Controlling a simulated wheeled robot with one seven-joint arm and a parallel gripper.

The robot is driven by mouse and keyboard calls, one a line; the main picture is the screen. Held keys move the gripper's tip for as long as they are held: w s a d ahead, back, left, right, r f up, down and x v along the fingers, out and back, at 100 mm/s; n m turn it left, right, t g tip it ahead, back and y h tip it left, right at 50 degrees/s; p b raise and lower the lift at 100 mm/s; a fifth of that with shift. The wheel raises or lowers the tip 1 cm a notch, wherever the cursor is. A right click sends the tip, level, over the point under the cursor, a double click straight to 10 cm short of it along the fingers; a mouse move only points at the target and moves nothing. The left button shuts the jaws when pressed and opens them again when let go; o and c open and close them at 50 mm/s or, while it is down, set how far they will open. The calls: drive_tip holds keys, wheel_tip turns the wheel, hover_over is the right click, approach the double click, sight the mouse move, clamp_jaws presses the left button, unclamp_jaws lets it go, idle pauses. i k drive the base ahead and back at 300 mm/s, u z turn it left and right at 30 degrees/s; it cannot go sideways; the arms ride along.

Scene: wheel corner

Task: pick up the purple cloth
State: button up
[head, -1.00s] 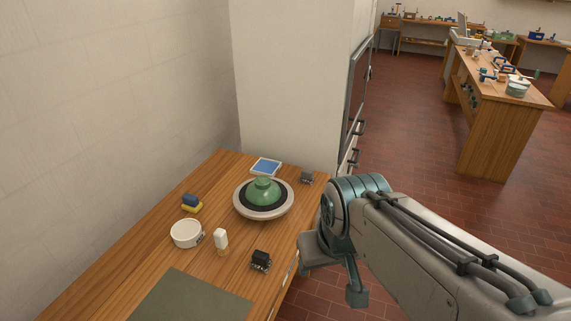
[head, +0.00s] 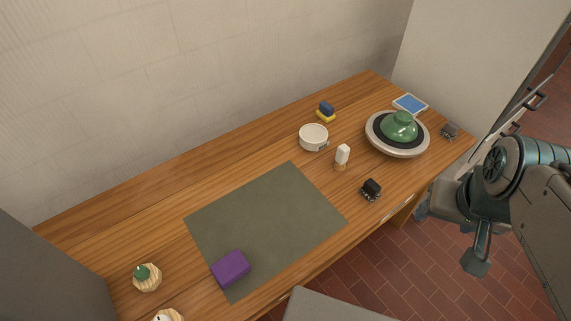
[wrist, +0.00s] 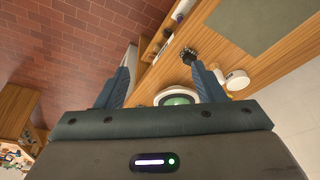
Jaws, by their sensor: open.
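The purple cloth (head: 231,269) is a small folded block. It lies on the front left corner of the grey-green mat (head: 270,215) on the wooden bench in the head view. My gripper (wrist: 162,82) shows in the wrist view with its two blue fingers apart and nothing between them. My arm is at the right of the head view, beyond the bench's front edge and well away from the cloth. In the wrist view the mat (wrist: 262,18) is partly visible at the top; I cannot make out the cloth on it.
A potter's wheel (head: 397,135) with a green piece, a white bowl (head: 313,137), a pale upright block (head: 342,155) and a black device (head: 371,189) stand to the right on the bench. Wooden pieces (head: 147,277) lie left of the cloth. A wall (head: 200,90) runs behind.

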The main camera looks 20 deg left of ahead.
sight(231, 269)
drive_tip(key=z, duration=0.75)
drive_tip(key=k, duration=0.8)
drive_tip(key=u, duration=1.5)
